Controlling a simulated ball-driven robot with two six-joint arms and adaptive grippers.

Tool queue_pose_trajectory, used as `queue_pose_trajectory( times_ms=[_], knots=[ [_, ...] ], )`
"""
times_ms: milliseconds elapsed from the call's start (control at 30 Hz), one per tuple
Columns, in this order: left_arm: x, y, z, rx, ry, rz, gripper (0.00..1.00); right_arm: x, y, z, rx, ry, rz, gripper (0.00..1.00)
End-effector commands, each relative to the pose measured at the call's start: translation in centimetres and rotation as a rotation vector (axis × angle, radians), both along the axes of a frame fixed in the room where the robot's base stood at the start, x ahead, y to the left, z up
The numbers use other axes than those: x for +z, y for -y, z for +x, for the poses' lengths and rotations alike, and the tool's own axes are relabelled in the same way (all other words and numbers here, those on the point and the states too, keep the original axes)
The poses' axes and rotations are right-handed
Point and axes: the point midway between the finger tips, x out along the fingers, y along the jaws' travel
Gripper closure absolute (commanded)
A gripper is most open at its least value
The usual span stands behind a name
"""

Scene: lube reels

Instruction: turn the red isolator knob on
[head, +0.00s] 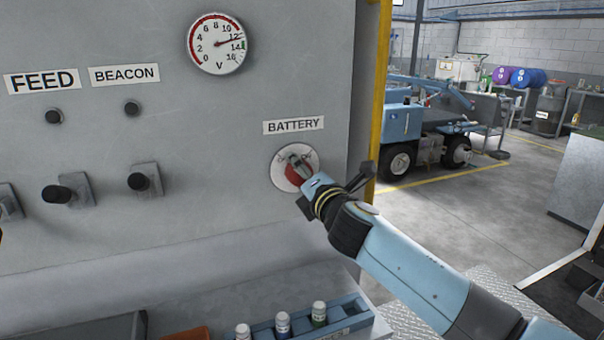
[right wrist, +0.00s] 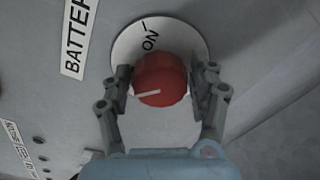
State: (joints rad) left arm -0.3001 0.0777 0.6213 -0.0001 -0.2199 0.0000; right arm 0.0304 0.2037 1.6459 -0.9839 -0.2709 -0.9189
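The red isolator knob (head: 295,172) sits on a round white plate (head: 283,161) under the BATTERY label on the grey panel. In the right wrist view the knob (right wrist: 160,80) has a pale pointer line directed left. The ON mark (right wrist: 150,40) is on the plate above the knob in that view, away from the pointer line. My right gripper (right wrist: 162,82) has one finger on each side of the knob, with the pads against or very close to its sides. In the head view the gripper partly covers the knob and plate. My left gripper is not in view.
The panel also carries a voltage gauge (head: 216,44) and black knobs (head: 139,182) at the left. Below is a blue tray (head: 355,318) with several small bottles. A yellow post (head: 378,80) edges the panel. Open workshop floor lies to the right.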

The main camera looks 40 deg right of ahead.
Motion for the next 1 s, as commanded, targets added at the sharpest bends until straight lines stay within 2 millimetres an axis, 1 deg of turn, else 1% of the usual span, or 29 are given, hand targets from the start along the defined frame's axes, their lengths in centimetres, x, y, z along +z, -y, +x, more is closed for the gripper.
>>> queue_pose_trajectory(
  times_ms=[33,200,300,467,667,833,1000],
  knots=[
    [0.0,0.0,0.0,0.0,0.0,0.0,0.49,0.0,0.0,0.0,0.0,0.0,0.0,0.49],
    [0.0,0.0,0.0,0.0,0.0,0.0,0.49,0.0,0.0,0.0,0.0,0.0,0.0,0.71],
    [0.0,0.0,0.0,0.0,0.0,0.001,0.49,0.0,0.0,0.0,0.0,0.0,0.0,0.82],
    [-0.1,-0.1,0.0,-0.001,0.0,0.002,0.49,0.0,0.0,0.0,0.0,0.002,0.008,0.82],
    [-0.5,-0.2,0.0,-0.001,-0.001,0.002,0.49,-0.1,0.0,0.0,0.0,0.016,0.066,0.82],
    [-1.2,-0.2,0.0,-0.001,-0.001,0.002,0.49,-0.3,0.1,0.0,-0.001,0.041,0.17,0.82],
    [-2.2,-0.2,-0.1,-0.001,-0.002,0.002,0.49,-0.4,0.1,0.0,0.0,0.077,0.317,0.82]
  ],
)
